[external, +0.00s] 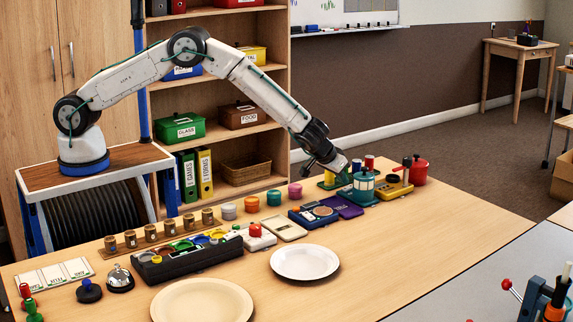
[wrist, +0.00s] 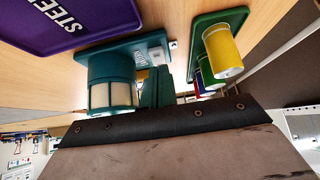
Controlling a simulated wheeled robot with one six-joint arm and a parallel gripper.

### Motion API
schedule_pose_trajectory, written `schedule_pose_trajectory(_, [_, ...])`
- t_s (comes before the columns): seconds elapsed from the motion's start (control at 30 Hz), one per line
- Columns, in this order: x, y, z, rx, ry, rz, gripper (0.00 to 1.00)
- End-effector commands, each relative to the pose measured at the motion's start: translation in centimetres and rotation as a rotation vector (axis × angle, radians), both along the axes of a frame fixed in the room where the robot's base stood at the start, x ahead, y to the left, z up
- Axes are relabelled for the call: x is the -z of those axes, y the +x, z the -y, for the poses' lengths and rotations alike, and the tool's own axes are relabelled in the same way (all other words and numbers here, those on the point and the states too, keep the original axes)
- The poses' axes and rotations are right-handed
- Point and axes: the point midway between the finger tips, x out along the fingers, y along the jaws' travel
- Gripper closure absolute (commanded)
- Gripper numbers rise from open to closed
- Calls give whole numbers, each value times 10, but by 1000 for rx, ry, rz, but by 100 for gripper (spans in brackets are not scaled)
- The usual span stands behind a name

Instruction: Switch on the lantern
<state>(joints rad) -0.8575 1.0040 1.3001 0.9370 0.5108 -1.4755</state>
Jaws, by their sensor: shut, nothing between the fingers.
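The teal lantern (external: 364,188) stands on the table, a round body with pale window panels on a flat teal base. It also shows in the wrist view (wrist: 110,68), where its base (wrist: 150,43) carries small pale parts near one end, too small to read as a switch position. My gripper (external: 340,166) is shut and empty, pointing down just above and to the left of the lantern in the external view. Whether it touches the lantern cannot be told. The wrist view is largely blocked at the bottom by a dark-edged brown surface.
A purple tray (external: 341,206) lies left of the lantern. A green stand with a yellow cylinder (wrist: 225,50) is close beside it. A yellow-based device (external: 394,190) and a red pot (external: 419,170) stand to the right. Two plates (external: 305,262) lie nearer; the table's right part is clear.

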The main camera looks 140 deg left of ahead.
Motion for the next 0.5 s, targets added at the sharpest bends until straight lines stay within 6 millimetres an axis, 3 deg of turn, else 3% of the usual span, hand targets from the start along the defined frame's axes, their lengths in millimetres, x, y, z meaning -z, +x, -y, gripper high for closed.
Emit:
schedule_pose_trajectory(0.17, [-9,0,1,1,2,1,100])
schedule_pose_trajectory(0.37, [-46,1,6,0,3,3,100])
schedule_pose_trajectory(0.5, [-64,1,36,3,1,0,100])
